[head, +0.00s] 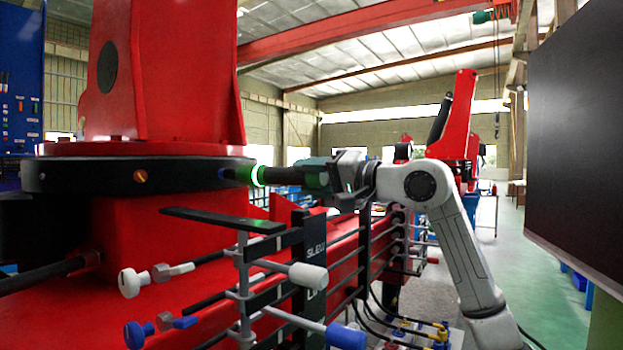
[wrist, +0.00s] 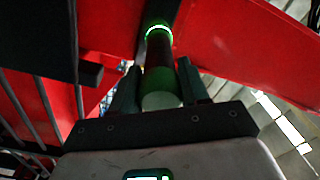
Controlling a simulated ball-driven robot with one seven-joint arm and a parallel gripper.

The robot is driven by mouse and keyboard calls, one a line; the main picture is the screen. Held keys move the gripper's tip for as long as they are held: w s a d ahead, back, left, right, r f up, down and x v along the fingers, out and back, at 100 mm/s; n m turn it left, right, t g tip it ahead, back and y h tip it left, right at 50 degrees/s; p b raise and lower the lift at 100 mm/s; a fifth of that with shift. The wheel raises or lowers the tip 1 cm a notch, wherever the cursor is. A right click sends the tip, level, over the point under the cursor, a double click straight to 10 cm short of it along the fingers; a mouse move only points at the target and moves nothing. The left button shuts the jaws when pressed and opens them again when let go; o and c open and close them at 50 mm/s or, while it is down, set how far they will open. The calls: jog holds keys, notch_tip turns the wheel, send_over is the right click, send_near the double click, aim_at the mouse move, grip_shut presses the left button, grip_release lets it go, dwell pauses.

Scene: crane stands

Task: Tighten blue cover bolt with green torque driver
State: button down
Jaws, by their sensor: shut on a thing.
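The green torque driver (head: 259,176) is held level in the head view, with a lit green ring near its front end. Its tip points left and meets or nearly meets the side of the black ring (head: 100,176) under the red crane column. My gripper (head: 325,175) is shut on the driver's rear part. In the wrist view the driver (wrist: 161,75) lies between the two fingers of my gripper (wrist: 158,88), its pale end cap facing the camera. A brass-coloured bolt (head: 140,176) shows further left on the ring.
Below the driver, a rack of grey rods and black bars (head: 245,265) stands close in front of the red crane base. Blue and white knobs stick out toward the camera. A large dark panel (head: 575,150) stands at the right. Open green floor lies between.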

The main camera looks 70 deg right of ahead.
aim_at(324, 176)
jog(key=shift+x, duration=0.8)
jog(key=shift+w+r+b, duration=0.1)
jog(key=shift+w+b, duration=0.05)
jog(key=shift+b, duration=1.4)
dwell(3.8)
jog(key=shift+b+v, duration=0.9)
jog(key=shift+v, duration=1.7)
jog(key=shift+d, duration=0.1)
